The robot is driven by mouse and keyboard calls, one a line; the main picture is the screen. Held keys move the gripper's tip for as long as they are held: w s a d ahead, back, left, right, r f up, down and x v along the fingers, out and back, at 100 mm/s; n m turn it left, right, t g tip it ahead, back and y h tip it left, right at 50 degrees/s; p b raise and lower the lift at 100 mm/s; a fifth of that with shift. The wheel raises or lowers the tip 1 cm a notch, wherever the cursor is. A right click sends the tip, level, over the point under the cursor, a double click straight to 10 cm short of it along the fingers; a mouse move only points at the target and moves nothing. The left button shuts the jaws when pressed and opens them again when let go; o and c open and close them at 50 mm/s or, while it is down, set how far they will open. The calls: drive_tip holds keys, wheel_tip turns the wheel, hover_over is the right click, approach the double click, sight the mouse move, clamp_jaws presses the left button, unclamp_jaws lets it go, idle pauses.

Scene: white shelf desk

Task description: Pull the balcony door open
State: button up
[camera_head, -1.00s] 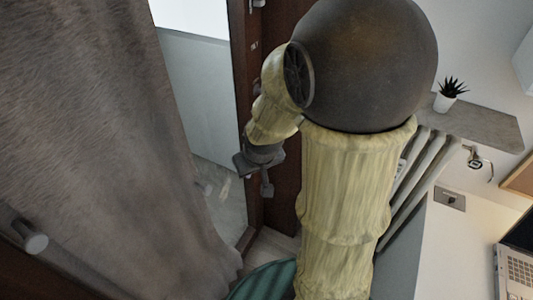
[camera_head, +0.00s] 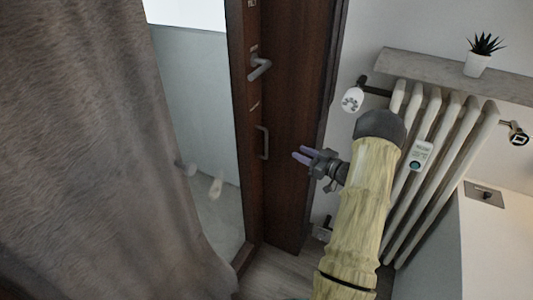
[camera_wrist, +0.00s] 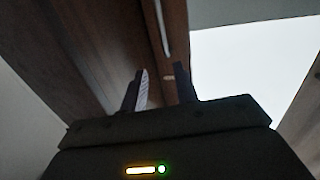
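The balcony door (camera_head: 290,100) is dark brown wood and stands in the middle of the head view. A lever handle (camera_head: 259,66) sits high on it, and a slim upright pull handle (camera_head: 263,142) sits lower. My gripper (camera_head: 299,154) is right of the pull handle, apart from it, with its fingers pointing left. In the wrist view, my gripper (camera_wrist: 161,88) has its two fingers apart with nothing between them. A pale upright bar (camera_wrist: 161,28), seemingly the pull handle, shows beyond the gap. I cannot tell how far the door stands open.
A grey-brown curtain (camera_head: 90,150) fills the left side. A pale radiator (camera_head: 440,150) stands right of my arm, below a shelf (camera_head: 440,68) with a potted plant (camera_head: 478,58). A white-headed valve (camera_head: 352,99) sticks out near the door's right edge. Wooden floor (camera_head: 275,275) shows below.

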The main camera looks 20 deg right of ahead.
drive_tip(key=shift+s+d+f+y, duration=0.2)
drive_tip(key=shift+s+f+y, duration=0.4)
drive_tip(key=shift+w, duration=0.15)
hover_over(266, 155)
drive_tip(key=shift+w+d, duration=0.2)
drive_tip(key=shift+w, duration=0.1)
clamp_jaws()
